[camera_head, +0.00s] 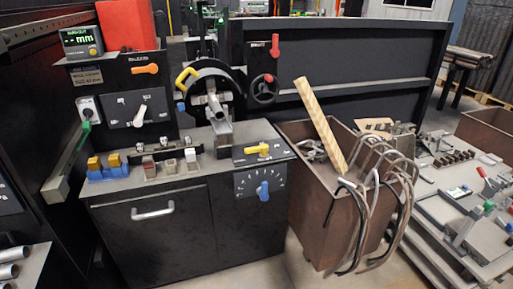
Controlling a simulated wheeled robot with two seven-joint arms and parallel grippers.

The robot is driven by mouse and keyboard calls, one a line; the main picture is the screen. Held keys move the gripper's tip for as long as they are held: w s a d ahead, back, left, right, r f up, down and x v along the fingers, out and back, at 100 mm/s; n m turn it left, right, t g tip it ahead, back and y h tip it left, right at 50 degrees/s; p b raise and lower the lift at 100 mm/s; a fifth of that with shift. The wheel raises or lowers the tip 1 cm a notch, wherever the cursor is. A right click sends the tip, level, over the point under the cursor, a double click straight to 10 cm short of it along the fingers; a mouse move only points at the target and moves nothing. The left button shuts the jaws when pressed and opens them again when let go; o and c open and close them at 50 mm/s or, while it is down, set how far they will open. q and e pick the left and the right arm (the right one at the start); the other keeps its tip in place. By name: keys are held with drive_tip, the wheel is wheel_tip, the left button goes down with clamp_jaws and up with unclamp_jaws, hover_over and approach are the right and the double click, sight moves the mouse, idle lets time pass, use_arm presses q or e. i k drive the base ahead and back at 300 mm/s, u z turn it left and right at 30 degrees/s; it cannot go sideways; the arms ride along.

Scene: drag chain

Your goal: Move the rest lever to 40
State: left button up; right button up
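Several levers are on the black machine, and I cannot read which is labelled rest. A blue lever (263,190) sits on a dial plate (260,179) with white marks on the cabinet front; its numbers are too small to read. A yellow lever (258,149) lies nearly level on the cabinet top. A cream lever (141,116) is tilted on a marked plate on the upright panel. An orange lever (145,69) lies nearly level above it. A red lever (275,45) stands upright at the back. Neither of my grippers is in view.
A brown bin (325,222) holding a wooden plank (320,125) and bent rods stands right of the cabinet. A cabinet handle (152,211) sticks out in front. Blue and yellow blocks (108,169) sit on the cabinet top. A parts table (470,210) is at right.

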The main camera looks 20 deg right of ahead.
sight(263, 149)
drive_tip(key=k, duration=0.65)
drive_tip(key=z, duration=0.3)
drive_tip(key=i, duration=1.6)
drive_tip(key=u, duration=0.75)
